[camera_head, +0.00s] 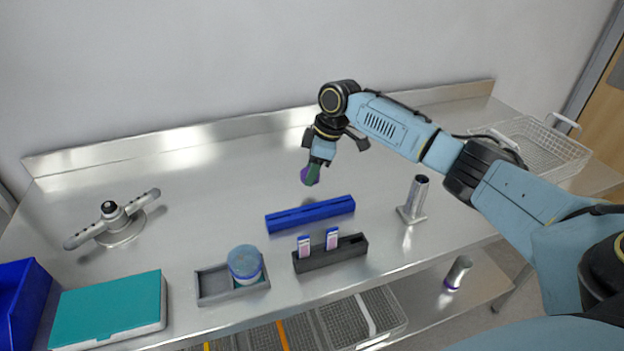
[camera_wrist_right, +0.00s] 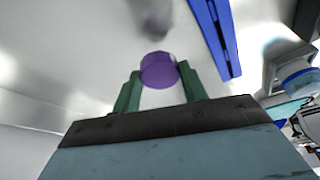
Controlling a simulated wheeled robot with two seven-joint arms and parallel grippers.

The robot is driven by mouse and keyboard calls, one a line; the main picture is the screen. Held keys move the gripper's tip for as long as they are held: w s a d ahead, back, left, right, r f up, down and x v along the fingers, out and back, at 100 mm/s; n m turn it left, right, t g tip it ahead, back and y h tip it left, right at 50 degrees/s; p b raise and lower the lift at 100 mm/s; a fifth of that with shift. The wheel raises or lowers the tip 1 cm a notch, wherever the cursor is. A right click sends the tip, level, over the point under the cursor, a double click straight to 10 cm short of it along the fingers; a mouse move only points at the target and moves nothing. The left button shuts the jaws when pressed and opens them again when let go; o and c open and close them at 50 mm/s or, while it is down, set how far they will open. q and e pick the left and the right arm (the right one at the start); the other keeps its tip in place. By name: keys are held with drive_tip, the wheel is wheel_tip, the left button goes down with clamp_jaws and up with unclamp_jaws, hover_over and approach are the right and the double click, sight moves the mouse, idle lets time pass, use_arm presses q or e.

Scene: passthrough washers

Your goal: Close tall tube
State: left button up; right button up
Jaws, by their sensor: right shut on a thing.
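My right gripper (camera_head: 311,172) has green fingers and is shut on a small purple cap (camera_head: 304,175), held above the steel table behind the blue rack. In the right wrist view the purple cap (camera_wrist_right: 158,70) sits between the green fingertips (camera_wrist_right: 160,84). A tall metal tube (camera_head: 417,193) stands upright on a flat base on the table, to the right of the gripper and nearer the front; its top looks open. Another metal cylinder (camera_head: 459,270) with a purple end at its bottom is on the lower shelf. My left gripper is out of view.
A blue slotted rack (camera_head: 310,214) lies nearest the gripper. In front are a dark holder (camera_head: 332,260) with two pink-white pieces and a grey tray (camera_head: 213,285) with a blue-lidded jar. A teal-lidded box (camera_head: 108,306) and rotor-like stand (camera_head: 118,224) are left. A wire basket (camera_head: 535,145) is right.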

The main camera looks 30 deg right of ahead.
wheel_tip(320, 180, up, 6)
drive_tip(key=shift+f, duration=0.2)
drive_tip(key=shift+s+a, duration=0.2)
drive_tip(key=shift+a, duration=0.25)
drive_tip(key=s+a+m+t+h, duration=0.1)
drive_tip(key=s+a+m+h, duration=0.1)
drive_tip(key=s+a+m, duration=0.8)
drive_tip(key=s+a, duration=0.2)
drive_tip(key=a, duration=0.1)
drive_tip(key=shift+s+a+m+h, duration=0.2)
drive_tip(key=shift+s+m+h, duration=0.2)
drive_tip(key=shift+r, duration=0.1)
